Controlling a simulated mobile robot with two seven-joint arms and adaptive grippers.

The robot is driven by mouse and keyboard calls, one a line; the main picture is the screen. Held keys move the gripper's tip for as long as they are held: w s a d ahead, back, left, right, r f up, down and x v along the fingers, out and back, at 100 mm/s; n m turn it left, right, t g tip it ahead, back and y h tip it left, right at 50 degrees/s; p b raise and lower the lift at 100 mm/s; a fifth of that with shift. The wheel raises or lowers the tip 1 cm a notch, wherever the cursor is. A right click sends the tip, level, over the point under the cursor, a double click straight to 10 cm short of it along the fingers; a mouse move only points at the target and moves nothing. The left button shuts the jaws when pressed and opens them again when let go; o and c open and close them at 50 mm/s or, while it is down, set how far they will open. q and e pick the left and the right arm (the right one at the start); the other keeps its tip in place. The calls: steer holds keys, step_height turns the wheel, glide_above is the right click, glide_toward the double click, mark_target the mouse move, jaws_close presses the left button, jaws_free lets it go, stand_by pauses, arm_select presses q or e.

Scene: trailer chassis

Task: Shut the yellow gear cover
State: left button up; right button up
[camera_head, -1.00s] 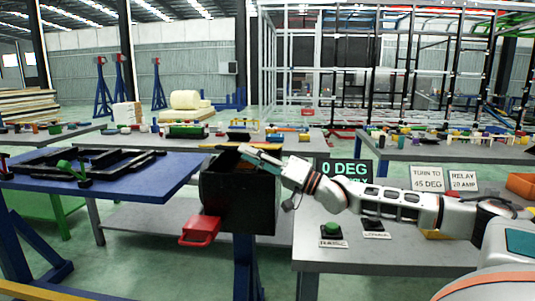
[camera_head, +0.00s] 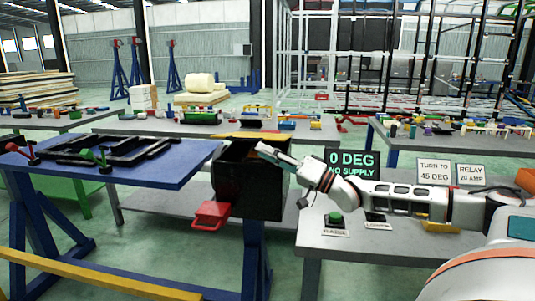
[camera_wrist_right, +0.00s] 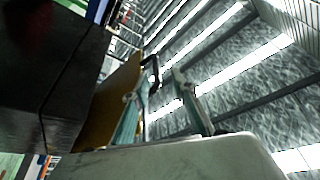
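The yellow gear cover (camera_head: 250,135) shows as a flat yellow-orange panel at the top back of a black box (camera_head: 250,185), which looks open at the top. In the right wrist view the cover (camera_wrist_right: 108,100) is a brownish panel standing out from the dark box (camera_wrist_right: 45,75). My right gripper (camera_head: 264,150) is at the box's upper right edge, close to the cover. In the wrist view its two fingers (camera_wrist_right: 166,75) are apart with no object seen between them. Contact with the cover cannot be told. My left gripper is out of view.
A blue table (camera_head: 185,160) with black frame parts is at left. A grey table (camera_head: 375,247) with a green button (camera_head: 335,218) is at right, beside a "0 DEG NO SUPPLY" display (camera_head: 352,163).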

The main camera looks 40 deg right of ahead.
steer(key=c, duration=0.4)
steer(key=shift+a+r+m, duration=0.1)
steer(key=shift+r+m, duration=0.05)
steer(key=shift+m, duration=0.15)
jaws_close()
steer(key=a+r+n+t+h, duration=0.15)
steer(key=r+n+h, duration=0.25)
steer(key=n+h, duration=0.65)
steer(key=a+r+n+h, duration=0.3)
steer(key=n+h, duration=0.3)
steer(key=h, duration=0.9)
steer(key=w+a+f+m+g+p, duration=0.1)
steer(key=a+m+g, duration=0.25)
steer(key=m, duration=0.75)
steer(key=w+a+f+m+g, duration=0.1)
steer(key=a+m+g, duration=0.25)
steer(key=m, duration=0.75)
steer(key=p+x, duration=0.1)
steer(key=x, duration=0.8)
steer(key=shift+g+y, duration=0.35)
steer(key=shift+d+f, duration=0.2)
steer(key=shift+f, duration=0.9)
steer(key=shift+d+f, duration=0.2)
steer(key=shift+f, duration=0.95)
